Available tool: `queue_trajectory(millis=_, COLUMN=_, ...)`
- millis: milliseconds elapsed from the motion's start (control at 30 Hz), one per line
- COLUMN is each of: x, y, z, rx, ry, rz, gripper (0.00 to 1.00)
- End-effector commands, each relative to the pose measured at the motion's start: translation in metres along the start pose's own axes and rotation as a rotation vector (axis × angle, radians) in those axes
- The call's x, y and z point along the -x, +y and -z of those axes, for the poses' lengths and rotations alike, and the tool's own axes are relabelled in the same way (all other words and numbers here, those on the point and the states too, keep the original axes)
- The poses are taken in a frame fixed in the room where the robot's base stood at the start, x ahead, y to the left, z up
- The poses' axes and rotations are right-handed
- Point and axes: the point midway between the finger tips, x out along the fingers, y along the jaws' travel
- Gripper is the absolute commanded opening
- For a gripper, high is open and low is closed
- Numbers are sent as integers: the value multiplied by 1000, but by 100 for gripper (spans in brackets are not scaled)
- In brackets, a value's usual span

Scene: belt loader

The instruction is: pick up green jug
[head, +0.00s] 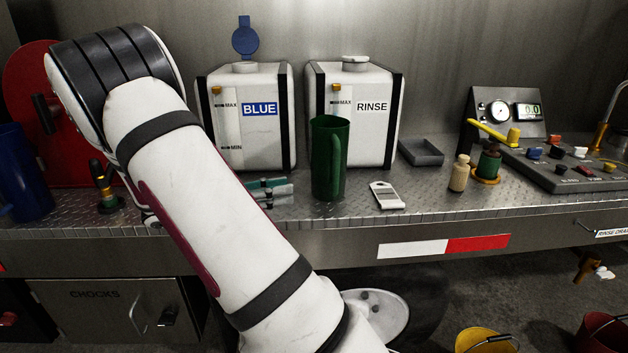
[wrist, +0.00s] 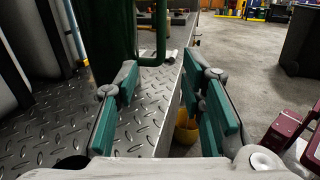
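The green jug (head: 328,162) stands upright on the metal deck, in front of the gap between the two white tanks. Its handle faces the viewer in the head view. In the wrist view the jug (wrist: 108,32) is ahead, at upper left, its handle on the right side and its top cut off. My gripper (head: 270,190) is just left of the jug in the head view, low over the deck, mostly hidden behind my arm. In the wrist view my gripper (wrist: 162,82) has its teal-padded fingers spread apart with nothing between them. The jug lies beyond the fingertips.
The BLUE tank (head: 262,140) and RINSE tank (head: 376,145) stand behind. The deck's front edge (head: 350,222) is close.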

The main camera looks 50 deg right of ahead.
Motion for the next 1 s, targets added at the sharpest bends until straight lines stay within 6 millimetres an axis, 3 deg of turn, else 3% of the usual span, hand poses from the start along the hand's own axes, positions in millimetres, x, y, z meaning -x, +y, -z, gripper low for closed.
queue_trajectory(millis=167, x=-18, y=2, z=0, rx=4, ry=-15, rz=3, gripper=36)
queue_trajectory(millis=500, x=-76, y=1, z=0, rx=4, ry=-11, rz=1, gripper=36)
queue_trajectory(millis=767, x=-90, y=1, z=-1, rx=3, ry=-10, rz=0, gripper=36)
queue_trajectory(millis=1000, x=-121, y=-1, z=-5, rx=4, ry=-9, rz=3, gripper=36)
